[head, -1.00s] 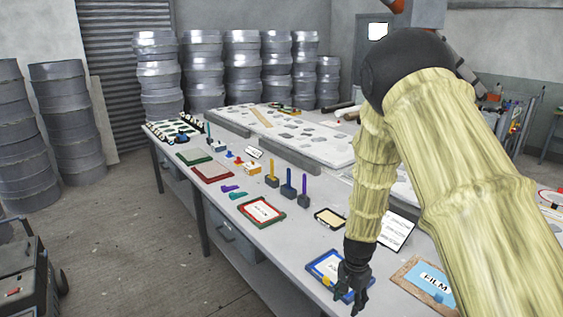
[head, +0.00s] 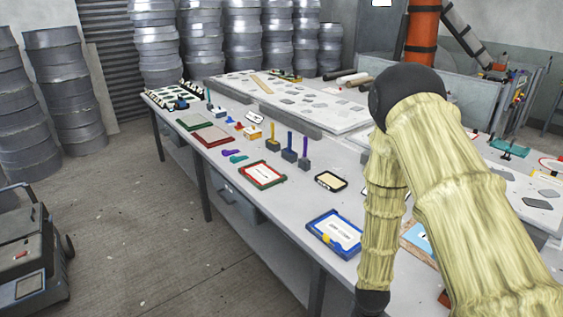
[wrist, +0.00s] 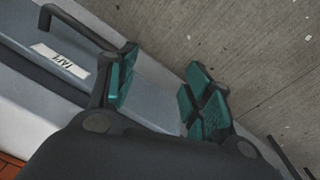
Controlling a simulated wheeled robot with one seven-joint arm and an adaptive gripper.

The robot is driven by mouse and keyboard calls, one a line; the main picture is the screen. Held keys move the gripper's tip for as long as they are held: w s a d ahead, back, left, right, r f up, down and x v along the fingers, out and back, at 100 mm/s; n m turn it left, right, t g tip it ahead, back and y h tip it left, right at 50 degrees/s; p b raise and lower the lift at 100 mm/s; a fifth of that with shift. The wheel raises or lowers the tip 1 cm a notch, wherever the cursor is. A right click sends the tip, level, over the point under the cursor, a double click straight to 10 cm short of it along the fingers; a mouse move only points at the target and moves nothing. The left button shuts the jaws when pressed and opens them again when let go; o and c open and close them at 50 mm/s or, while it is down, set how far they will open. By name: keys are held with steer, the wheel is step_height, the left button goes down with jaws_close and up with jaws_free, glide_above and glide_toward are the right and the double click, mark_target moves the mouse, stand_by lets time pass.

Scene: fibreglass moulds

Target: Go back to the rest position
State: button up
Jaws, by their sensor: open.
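My gripper (wrist: 158,98) shows in the wrist view with its two green-padded fingers apart and nothing between them. Beyond it are the side of the workbench, with a labelled grey drawer (wrist: 85,62) and its dark handle, and the concrete floor. In the head view my arm, in a pale yellow sleeve, hangs at the right over the front edge of the workbench (head: 290,205). The gripper itself is below the bottom edge of that view.
A blue-framed tray (head: 335,233) lies on the bench just left of my arm, and a red-and-green-framed tray (head: 262,175) lies further left. Small upright tools (head: 289,147) stand behind. Metal drums (head: 203,40) line the back wall.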

steer(key=s+f+n+b, duration=0.2)
steer(key=s+f, duration=0.3)
steer(key=s, duration=0.7)
steer(key=s+a+f+n+b, duration=0.1)
steer(key=s+f+n, duration=0.3)
steer(key=s, duration=0.7)
steer(key=shift+s+f+y+b, duration=0.35)
steer(key=shift+f+y+b, duration=0.05)
steer(key=shift+f+b, duration=0.3)
